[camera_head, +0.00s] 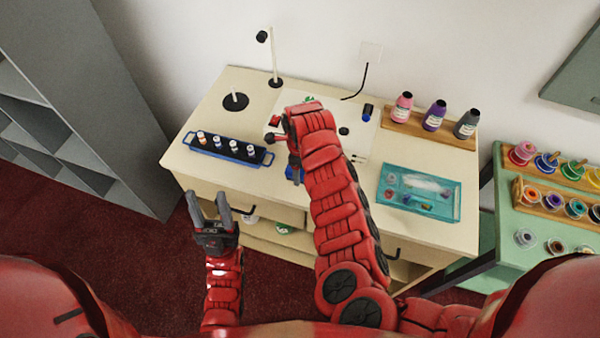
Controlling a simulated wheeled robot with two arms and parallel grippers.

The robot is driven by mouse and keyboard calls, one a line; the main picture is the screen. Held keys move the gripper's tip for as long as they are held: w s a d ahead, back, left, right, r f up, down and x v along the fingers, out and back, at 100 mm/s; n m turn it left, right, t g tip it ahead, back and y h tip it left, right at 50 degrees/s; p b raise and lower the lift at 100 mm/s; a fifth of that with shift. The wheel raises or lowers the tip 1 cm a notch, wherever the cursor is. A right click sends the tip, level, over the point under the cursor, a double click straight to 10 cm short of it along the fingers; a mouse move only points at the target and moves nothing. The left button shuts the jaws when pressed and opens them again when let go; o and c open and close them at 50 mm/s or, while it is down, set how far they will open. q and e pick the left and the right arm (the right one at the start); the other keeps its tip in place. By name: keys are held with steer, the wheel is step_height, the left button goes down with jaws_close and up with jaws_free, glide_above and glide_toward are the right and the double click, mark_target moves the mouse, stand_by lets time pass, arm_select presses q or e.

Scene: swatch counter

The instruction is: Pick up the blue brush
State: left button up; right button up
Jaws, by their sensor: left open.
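I cannot make out a blue brush for certain. A small blue thing (302,174) shows at the desk's front edge beside my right gripper (294,168), which partly hides it. The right gripper points down over that edge, and its jaw gap is not clear. My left gripper (209,208) is open and empty, in front of the desk and below its top. A dark blue cylinder (368,112) is on the white sheet (362,140) at the back. A blue jar (546,162) with what looks like a wooden handle stands on the green table at right.
A blue tray (231,154) of small bottles lies on the desk (211,119) at left. A teal tray (450,208) is at right. Large bottles stand on a wooden rack (425,130). A lamp stand (273,60) is at the back. My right arm covers the desk's middle.

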steer(key=c, duration=0.9)
steer(key=shift+o, duration=0.2)
steer(key=shift+r+b, duration=0.2)
steer(key=shift+b, duration=0.4)
step_height(320, 180, up, 3)
steer(key=shift+s+r+b, duration=0.1)
steer(key=shift+r+b, duration=0.1)
steer(key=shift+b, duration=0.75)
steer(key=s+a+r+p, duration=0.1)
steer(key=s+p, duration=0.4)
steer(key=s, duration=1)
steer(key=shift+s+a+r, duration=0.25)
steer(key=shift+s+r, duration=0.1)
steer(key=shift+s, duration=0.05)
